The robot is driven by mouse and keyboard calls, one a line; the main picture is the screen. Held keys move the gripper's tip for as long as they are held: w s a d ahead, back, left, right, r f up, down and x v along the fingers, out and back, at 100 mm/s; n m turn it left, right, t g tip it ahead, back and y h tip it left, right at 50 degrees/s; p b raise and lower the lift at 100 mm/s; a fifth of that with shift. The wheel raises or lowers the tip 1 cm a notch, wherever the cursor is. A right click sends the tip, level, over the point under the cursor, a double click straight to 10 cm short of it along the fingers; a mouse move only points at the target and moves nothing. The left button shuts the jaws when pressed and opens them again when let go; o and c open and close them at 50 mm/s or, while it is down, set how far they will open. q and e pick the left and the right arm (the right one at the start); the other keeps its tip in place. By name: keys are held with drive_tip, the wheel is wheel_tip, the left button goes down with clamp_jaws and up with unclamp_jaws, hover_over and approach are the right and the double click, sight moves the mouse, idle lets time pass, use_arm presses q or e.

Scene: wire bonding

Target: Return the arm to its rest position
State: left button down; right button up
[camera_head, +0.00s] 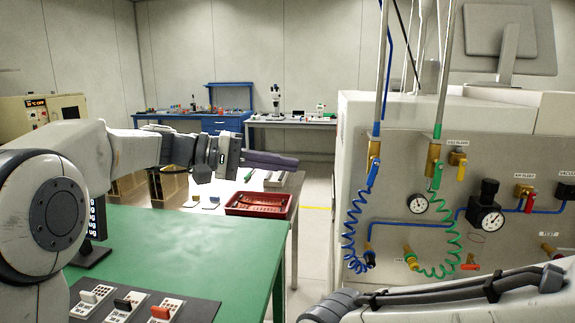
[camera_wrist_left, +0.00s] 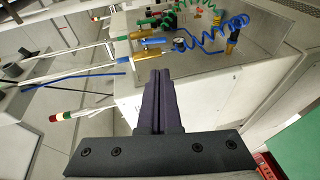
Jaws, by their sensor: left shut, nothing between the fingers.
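My left arm comes in from the left and reaches across above the green table. Its gripper (camera_head: 296,163) points to the right, its dark purple fingers held together beyond the grey wrist. In the left wrist view the fingers (camera_wrist_left: 160,74) lie side by side, shut and empty. They point toward the panel with coiled hoses, with no contact visible. Part of my right arm shows at the bottom right of the head view; its gripper is not in view.
The green table (camera_head: 190,240) carries a switch panel (camera_head: 140,308) at its front. A red tray (camera_head: 260,204) sits beyond it, below my left gripper. The gas panel (camera_head: 450,200) with valves, gauges and hoses stands at the right. Bare floor (camera_head: 316,235) lies between.

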use_arm(q)
drive_tip(key=s+d+f+m+g+y, duration=0.1)
drive_tip(key=s+d+f+y, duration=0.15)
drive_tip(key=s+f, duration=0.45)
drive_tip(key=s+d+f+g+y, duration=0.1)
drive_tip(key=s+d+f+y, duration=0.1)
drive_tip(key=s+f+y, duration=0.4)
drive_tip(key=s+a+f+m+t+y, duration=0.1)
drive_tip(key=s+a+f+m+y, duration=0.2)
drive_tip(key=s+a+f, duration=0.45)
drive_tip(key=s+a+f+m+y, duration=0.3)
drive_tip(key=s+a+f, duration=0.2)
drive_tip(key=s+f, duration=0.45)
wheel_tip(320, 180, up, 14)
drive_tip(key=p, duration=1.3)
drive_tip(key=shift+s+r, duration=0.15)
drive_tip(key=shift+r, duration=0.05)
drive_tip(key=shift+a, duration=0.15)
